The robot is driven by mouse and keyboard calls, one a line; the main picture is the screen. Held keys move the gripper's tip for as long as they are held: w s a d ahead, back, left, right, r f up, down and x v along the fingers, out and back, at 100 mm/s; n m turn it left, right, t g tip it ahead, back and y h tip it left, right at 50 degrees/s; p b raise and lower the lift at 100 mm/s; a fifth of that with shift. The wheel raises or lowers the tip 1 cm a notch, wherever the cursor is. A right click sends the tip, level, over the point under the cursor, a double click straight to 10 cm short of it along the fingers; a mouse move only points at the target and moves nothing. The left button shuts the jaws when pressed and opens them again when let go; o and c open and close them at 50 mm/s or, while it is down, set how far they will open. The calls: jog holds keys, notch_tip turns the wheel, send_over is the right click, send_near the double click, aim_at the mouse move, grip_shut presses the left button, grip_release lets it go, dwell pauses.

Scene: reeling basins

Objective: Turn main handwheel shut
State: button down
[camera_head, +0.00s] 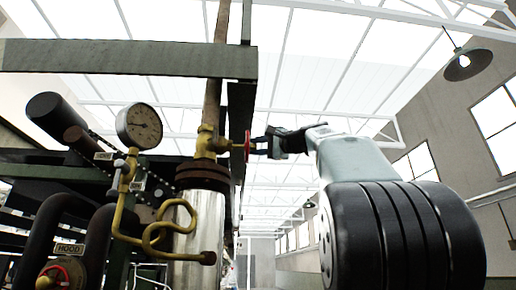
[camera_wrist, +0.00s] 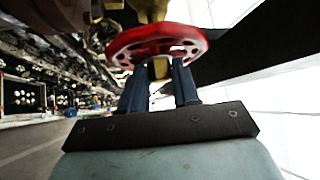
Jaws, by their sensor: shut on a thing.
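A red handwheel (camera_head: 247,146) shows edge-on in the head view, on the right side of a brass valve (camera_head: 208,143) on a vertical pipe. In the wrist view the red handwheel (camera_wrist: 152,36) fills the top middle, with open slots between its spokes. My gripper (camera_head: 257,143) reaches it from the right in the head view. In the wrist view both fingers of my gripper (camera_wrist: 159,72) meet the wheel's near face, one on each side of its yellowish hub. The gripper is shut on the handwheel; the exact finger contact is partly hidden.
A pressure gauge (camera_head: 139,126) and a coiled brass tube (camera_head: 157,235) stand left of the valve. A second red wheel (camera_head: 62,273) is low left, by a HOOD label (camera_head: 69,248). A dark beam (camera_head: 130,59) crosses above the valve.

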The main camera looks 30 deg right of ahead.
jog(key=shift+w+f, duration=0.1)
jog(key=shift+f, duration=0.05)
dwell(0.4)
jog(key=c, duration=1.2)
grip_release()
jog(key=shift+d, duration=0.1)
jog(key=shift+o, duration=0.2)
jog(key=v, duration=1.3)
jog(key=shift+s+r, duration=0.2)
jog(key=shift+s, duration=0.2)
jog(key=shift+d, duration=0.1)
